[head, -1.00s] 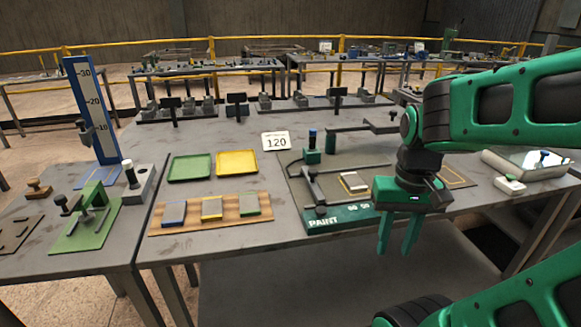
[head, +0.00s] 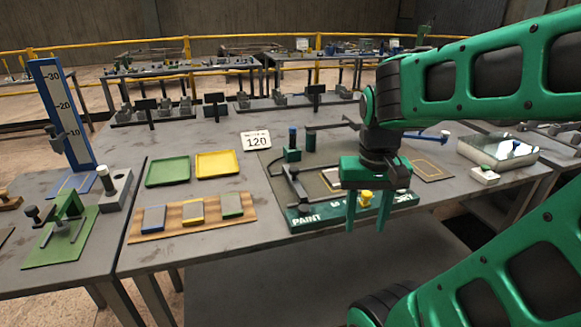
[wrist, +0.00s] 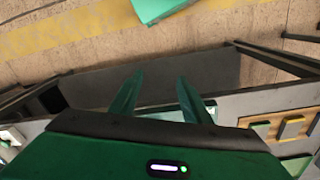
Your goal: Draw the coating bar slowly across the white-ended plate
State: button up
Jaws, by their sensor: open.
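The coating station has a grey bed (head: 266,166) and a green front edge (head: 308,221) lettered PAINT. A dark bar (head: 298,190), which looks like the coating bar, lies at the bed's left side, running front to back. Right of it, a pale-ended plate (head: 331,178) lies on the bed, largely hidden behind my gripper. My gripper (head: 367,226) is open and empty, fingers down, in front of the station's front edge in the head view. In the wrist view, my fingers (wrist: 157,98) are apart with nothing between them.
A wooden rack (head: 190,228) holds plates with blue, yellow and green edges. Green (head: 167,172) and yellow (head: 218,164) trays and a 120 card (head: 256,140) stand behind. A yellow knob (head: 367,198) shows between my fingers. A glossy box (head: 498,150) is at right.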

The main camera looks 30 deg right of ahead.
jog(key=w+d+r+m+h, duration=0.1)
jog(key=w+r, duration=0.1)
jog(key=w, duration=0.5)
jog(key=w+d+r+m+h, duration=0.1)
jog(key=w+d+r, duration=0.1)
jog(key=w, duration=0.5)
jog(key=m+t+h, duration=0.1)
jog(key=m+t, duration=0.1)
jog(key=m, duration=0.1)
send_near(294, 168)
jog(key=shift+x, duration=4.1)
jog(key=shift+s+a, duration=0.1)
jog(key=shift+h, duration=0.3)
grip_shut()
